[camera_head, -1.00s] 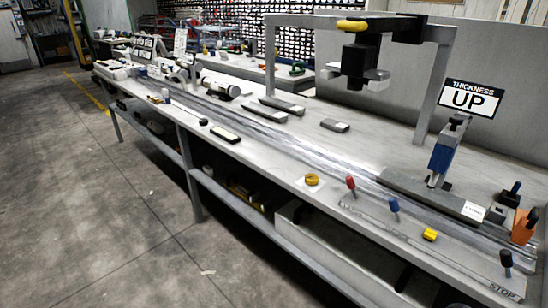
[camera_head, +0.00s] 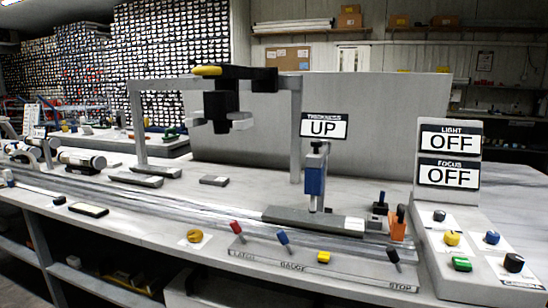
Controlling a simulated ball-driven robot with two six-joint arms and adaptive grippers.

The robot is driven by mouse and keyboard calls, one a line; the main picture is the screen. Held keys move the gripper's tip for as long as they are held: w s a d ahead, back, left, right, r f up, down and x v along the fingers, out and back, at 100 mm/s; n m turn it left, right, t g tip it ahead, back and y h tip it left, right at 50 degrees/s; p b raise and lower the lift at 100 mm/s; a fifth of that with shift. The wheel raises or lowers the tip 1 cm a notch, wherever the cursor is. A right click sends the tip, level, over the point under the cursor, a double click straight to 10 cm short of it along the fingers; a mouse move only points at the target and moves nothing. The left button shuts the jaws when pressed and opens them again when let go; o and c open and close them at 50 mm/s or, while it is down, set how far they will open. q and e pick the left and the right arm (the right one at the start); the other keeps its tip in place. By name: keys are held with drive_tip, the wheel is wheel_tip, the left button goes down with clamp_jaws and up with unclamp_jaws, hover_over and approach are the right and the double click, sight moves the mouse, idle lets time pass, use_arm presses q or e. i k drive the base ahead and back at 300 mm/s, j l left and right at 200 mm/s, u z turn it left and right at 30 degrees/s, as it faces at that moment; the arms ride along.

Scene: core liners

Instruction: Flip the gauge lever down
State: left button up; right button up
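The control strip (camera_head: 310,267) runs along the front edge of the bench, with the labels LATCH, GAUGE and STOP. A lever with a blue handle (camera_head: 283,238) stands above the GAUGE label, tilted a little to the left. A red-handled lever (camera_head: 236,227) stands to its left, above LATCH. The THICKNESS sign (camera_head: 324,126) reads UP. Below it a blue gauge body (camera_head: 315,180) stands upright over a dark grey plate. Neither of my grippers is in view.
A yellow knob (camera_head: 194,236) lies left. A panel (camera_head: 449,188) with LIGHT OFF and FOCUS OFF signs stands at right. A grey frame (camera_head: 297,140) spans the bench.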

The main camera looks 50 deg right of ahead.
sight(282, 237)
drive_tip(key=l+z, duration=0.2)
drive_tip(key=z, duration=1.5)
